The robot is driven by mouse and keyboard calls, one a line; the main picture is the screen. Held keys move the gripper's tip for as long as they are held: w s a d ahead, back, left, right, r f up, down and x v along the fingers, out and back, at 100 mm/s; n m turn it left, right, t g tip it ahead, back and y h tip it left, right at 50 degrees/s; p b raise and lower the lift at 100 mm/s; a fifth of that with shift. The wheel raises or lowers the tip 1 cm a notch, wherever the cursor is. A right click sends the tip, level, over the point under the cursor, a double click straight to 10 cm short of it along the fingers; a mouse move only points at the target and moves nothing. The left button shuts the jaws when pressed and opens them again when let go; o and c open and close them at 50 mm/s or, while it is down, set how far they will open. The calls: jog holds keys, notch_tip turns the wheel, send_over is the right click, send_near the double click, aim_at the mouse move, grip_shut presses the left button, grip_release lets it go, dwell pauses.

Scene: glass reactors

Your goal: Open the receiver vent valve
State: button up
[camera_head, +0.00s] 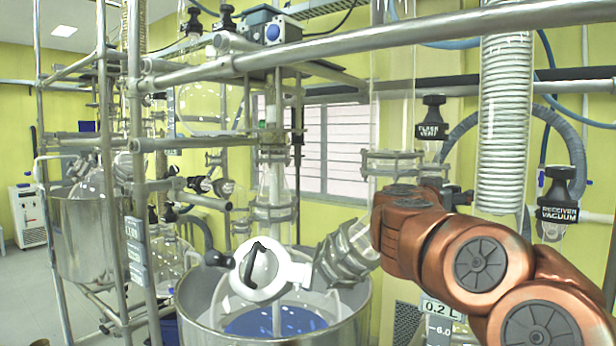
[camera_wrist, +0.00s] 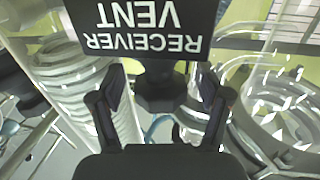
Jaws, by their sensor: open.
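The receiver vent valve (camera_wrist: 150,28) fills the top middle of the wrist view. It has a black label plate reading RECEIVER VENT, upside down in this view, and a dark knob and stem below it. My gripper (camera_wrist: 162,84) is open, with one black finger on each side of the dark stem. Gaps show between the fingers and the stem, so I see no contact.
A steel vessel (camera_head: 350,320), a white ring-shaped part (camera_head: 283,275) and metal frame rails (camera_head: 350,40) crowd the left and top.

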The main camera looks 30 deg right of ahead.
jog(key=shift+w+f+m+g+b, duration=0.1)
jog(key=shift+m+g+b, duration=1.15)
jog(key=shift+g, duration=0.95)
jog(key=shift+m+g, duration=0.3)
jog(key=shift+m, duration=0.05)
